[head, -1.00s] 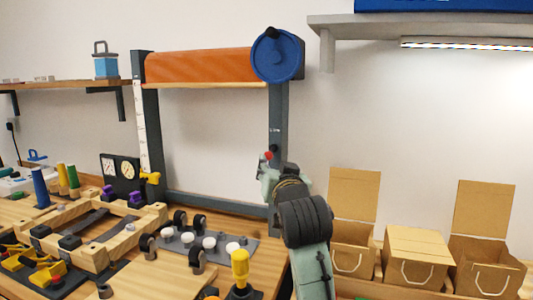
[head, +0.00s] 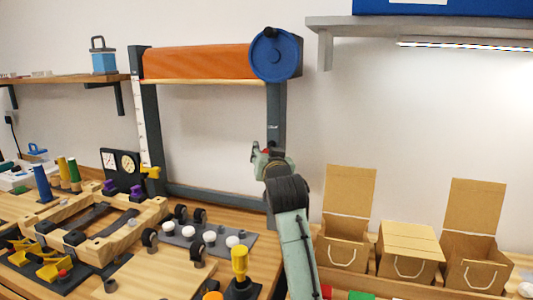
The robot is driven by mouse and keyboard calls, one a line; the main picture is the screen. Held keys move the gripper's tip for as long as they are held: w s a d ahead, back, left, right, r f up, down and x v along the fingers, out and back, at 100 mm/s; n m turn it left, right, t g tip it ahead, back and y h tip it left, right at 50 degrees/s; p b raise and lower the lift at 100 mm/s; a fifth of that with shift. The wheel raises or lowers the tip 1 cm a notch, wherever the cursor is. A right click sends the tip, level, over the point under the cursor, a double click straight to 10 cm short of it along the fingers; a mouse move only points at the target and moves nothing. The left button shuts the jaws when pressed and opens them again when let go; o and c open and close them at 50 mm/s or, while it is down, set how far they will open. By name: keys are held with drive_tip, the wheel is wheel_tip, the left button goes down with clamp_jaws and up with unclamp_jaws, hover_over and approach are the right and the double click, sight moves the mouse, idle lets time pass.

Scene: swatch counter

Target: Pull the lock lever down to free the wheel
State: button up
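The blue wheel (head: 274,54) is mounted at the top of the right grey post (head: 276,110), at the end of an orange roll (head: 195,64). The lock lever (head: 266,151) shows only as a small red bit beside my gripper, low on that post. The lever's arm is mostly hidden. My gripper (head: 256,152) is raised in front of the post, at the lever's height. It overlaps the red bit in the picture, and I cannot tell whether it touches it. Its fingers are too small and covered to tell open from shut.
Cardboard boxes (head: 410,250) with handles stand to the right of my arm. A yellow-knobbed stick (head: 240,262) and a grey plate (head: 230,245) with white knobs are on the bench at left. A shelf (head: 430,30) hangs at upper right.

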drive_tip(key=c, duration=0.5)
clamp_jaws()
drive_tip(key=shift+a, duration=0.1)
